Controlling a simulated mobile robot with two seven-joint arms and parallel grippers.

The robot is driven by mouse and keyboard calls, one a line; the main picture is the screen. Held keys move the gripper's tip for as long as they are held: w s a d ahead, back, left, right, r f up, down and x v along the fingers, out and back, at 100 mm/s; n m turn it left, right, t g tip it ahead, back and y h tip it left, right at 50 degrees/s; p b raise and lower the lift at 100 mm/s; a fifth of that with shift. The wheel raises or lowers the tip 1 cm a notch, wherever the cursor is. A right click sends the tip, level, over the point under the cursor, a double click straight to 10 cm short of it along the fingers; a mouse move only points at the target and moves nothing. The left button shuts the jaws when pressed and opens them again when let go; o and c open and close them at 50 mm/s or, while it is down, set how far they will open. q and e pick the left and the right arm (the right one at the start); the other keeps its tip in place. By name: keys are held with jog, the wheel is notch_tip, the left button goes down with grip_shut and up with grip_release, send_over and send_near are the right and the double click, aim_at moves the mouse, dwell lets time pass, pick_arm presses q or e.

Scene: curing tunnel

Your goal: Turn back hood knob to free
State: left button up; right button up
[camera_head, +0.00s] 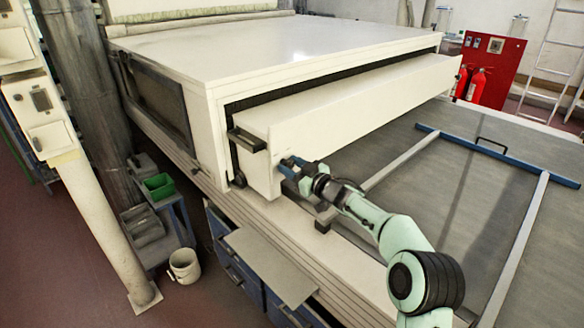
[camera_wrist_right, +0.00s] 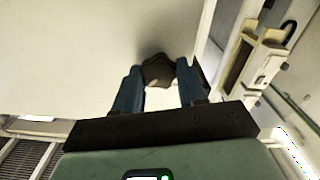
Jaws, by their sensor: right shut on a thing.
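The cream hood (camera_head: 350,110) is a long box section across the front of the large white tunnel housing (camera_head: 270,47). My right gripper (camera_head: 287,164) is at the near end face of the hood. In the right wrist view, its two blue fingers stand on either side of a dark knob (camera_wrist_right: 157,70) that sits against the pale panel, and they are shut on it. In the head view the fingers largely hide the knob. I cannot tell the knob's turn angle. My left gripper is not in view.
A grey bed (camera_head: 440,190) with a blue-ended frame (camera_head: 490,154) lies to the right. A bucket (camera_head: 184,265) and a green bin (camera_head: 158,186) are at left. A red board (camera_head: 490,68) stands behind.

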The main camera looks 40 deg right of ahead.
jog(key=n+b, duration=0.1)
jog(key=n, duration=0.3)
jog(key=n+b, duration=0.1)
jog(key=n, duration=0.2)
jog(key=shift+a+f+n, duration=0.1)
jog(key=shift+f+n, duration=0.05)
jog(key=shift+n, duration=0.25)
jog(key=n+b, duration=0.2)
jog(key=n, duration=0.3)
jog(key=shift+f+b, duration=0.1)
jog(key=shift+b, duration=0.3)
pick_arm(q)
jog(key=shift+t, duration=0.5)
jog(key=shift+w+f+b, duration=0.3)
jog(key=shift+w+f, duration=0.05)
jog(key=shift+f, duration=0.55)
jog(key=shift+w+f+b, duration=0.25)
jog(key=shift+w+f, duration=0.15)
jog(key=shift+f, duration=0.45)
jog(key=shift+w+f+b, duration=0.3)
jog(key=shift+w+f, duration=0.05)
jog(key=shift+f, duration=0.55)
pick_arm(e)
jog(key=shift+n, duration=2)
jog(key=o, duration=1.1)
jog(key=shift+c, duration=0.2)
jog(key=shift+s, duration=0.1)
